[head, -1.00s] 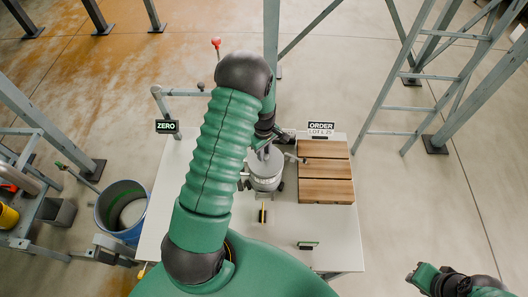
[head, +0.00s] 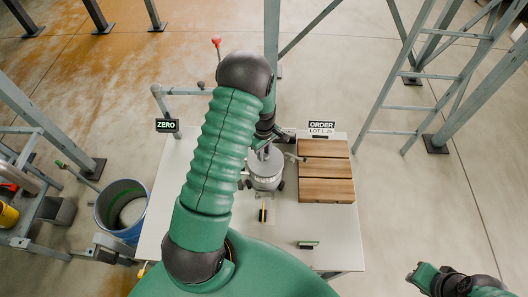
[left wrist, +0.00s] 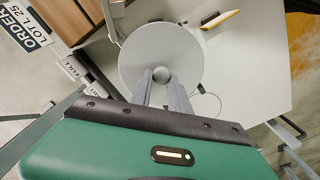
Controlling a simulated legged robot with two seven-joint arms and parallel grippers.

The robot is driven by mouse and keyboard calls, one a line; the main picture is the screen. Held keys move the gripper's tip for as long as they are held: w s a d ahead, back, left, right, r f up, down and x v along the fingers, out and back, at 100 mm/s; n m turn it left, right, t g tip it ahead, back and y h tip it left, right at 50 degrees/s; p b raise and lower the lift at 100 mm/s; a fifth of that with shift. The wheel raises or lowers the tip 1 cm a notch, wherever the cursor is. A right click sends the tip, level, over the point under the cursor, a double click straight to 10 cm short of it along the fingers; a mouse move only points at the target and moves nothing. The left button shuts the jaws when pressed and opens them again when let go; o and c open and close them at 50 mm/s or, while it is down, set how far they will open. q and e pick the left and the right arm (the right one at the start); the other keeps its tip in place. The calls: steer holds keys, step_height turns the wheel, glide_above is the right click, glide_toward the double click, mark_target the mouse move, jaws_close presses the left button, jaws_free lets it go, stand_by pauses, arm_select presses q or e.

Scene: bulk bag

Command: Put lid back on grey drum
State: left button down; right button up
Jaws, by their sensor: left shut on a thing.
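The grey drum (head: 265,183) stands on the white table, partly hidden by my left arm. My left gripper (head: 266,151) is right above it, pointing down. In the left wrist view, the round grey lid (left wrist: 150,50) lies under the fingers, and my left gripper (left wrist: 161,80) is shut on its round knob (left wrist: 161,74). The lid covers the drum's top from above; I cannot tell whether it is seated or slightly raised. My right gripper (head: 424,275) is at the lower right, away from the table; its jaws are unclear.
Brown slatted boards (head: 326,171) lie right of the drum, by the ORDER sign (head: 321,125). A blue open drum (head: 121,209) stands left of the table (head: 190,215).

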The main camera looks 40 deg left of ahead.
arm_select(q)
steer(key=shift+f, duration=0.1)
stand_by(0.3)
steer(key=c, duration=0.7)
jaws_free()
steer(key=shift+r+p, duration=2.65)
steer(key=shift+r, duration=0.85)
jaws_close()
steer(key=shift+f, duration=0.2)
